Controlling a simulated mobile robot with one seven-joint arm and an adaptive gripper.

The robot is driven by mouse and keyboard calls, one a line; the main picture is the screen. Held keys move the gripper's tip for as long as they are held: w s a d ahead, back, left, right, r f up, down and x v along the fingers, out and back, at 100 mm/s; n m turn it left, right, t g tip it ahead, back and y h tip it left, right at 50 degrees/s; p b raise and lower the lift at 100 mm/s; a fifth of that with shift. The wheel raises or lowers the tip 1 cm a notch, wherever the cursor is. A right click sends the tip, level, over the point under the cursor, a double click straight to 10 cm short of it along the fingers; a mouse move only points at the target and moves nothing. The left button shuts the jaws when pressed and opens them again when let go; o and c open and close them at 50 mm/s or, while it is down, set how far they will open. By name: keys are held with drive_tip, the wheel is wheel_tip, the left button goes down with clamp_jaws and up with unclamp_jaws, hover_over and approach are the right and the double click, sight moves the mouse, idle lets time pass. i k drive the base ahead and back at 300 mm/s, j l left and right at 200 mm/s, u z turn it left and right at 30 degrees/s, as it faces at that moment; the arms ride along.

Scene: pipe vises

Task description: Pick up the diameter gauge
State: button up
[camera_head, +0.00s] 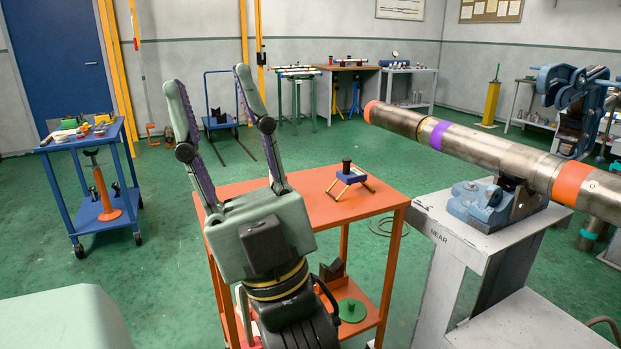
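A small blue tool with a black upright knob and splayed yellow-orange legs, which looks like the diameter gauge (349,177), stands on the orange table's top, right of its middle. My gripper (206,80) has a pale green body and two long fingers spread wide apart. Nothing shows between the fingers. In the picture the gripper body is left of the gauge and overlaps the left part of the table. The gauge is apart from the fingers and in full view.
The orange table (310,207) has a lower shelf holding a green disc (352,310). Right of it, a long steel pipe (480,150) rests in a blue vise (482,204) on a grey stand (440,240). A blue cart (75,205) stands left. Green floor between them is clear.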

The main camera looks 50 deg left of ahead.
sight(348, 176)
drive_tip(key=u, duration=1.15)
